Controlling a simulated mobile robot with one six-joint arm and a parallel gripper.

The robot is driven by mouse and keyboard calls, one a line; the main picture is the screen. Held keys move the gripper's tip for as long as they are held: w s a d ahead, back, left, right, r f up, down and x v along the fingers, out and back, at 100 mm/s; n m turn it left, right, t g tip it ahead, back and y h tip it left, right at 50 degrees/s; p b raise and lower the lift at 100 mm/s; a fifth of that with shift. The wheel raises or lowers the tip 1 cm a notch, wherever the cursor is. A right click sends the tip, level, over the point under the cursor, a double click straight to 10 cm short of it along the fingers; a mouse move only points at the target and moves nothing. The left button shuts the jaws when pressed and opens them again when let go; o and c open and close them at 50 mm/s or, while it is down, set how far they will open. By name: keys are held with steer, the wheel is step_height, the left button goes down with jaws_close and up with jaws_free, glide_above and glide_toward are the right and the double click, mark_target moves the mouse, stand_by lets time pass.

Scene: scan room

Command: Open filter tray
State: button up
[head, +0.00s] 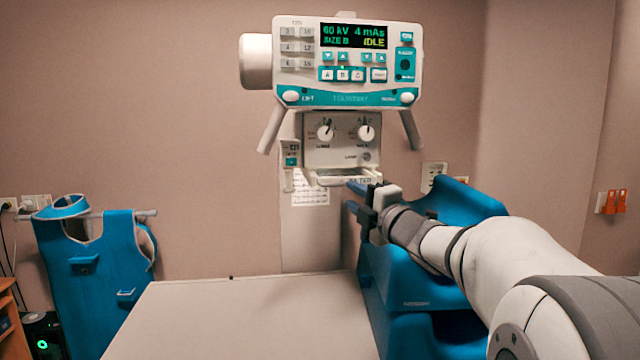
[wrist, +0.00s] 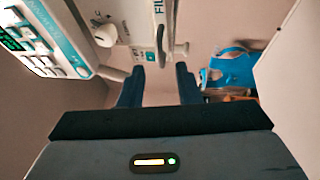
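The filter tray (head: 328,179) is a pale, shallow piece under the knob panel of the X-ray head. Its label is partly covered by my gripper in the head view. In the wrist view, the label "FIL" (wrist: 159,7) shows at the top edge, with a curved handle-like part (wrist: 161,42) below it. My gripper (head: 352,196) is just below and right of the tray. In the wrist view, its two dark fingers (wrist: 160,72) are apart with nothing between them. The handle-like part lies beyond the fingertips. I cannot tell whether anything touches.
The control head (head: 345,65) with its display hangs above the knob panel (head: 342,138). A light table (head: 230,310) lies below. A blue chair-like unit (head: 400,285) stands beneath my arm. A blue apron (head: 95,265) hangs at the left wall.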

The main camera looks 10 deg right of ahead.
mark_target(336, 184)
steer(key=p+x, duration=0.2)
steer(key=x, duration=0.5)
steer(key=shift+w+a, duration=0.2)
steer(key=shift+w, duration=0.1)
steer(key=shift+c, duration=0.3)
steer(key=shift+r, duration=0.1)
jaws_close()
steer(key=shift+r, duration=0.1)
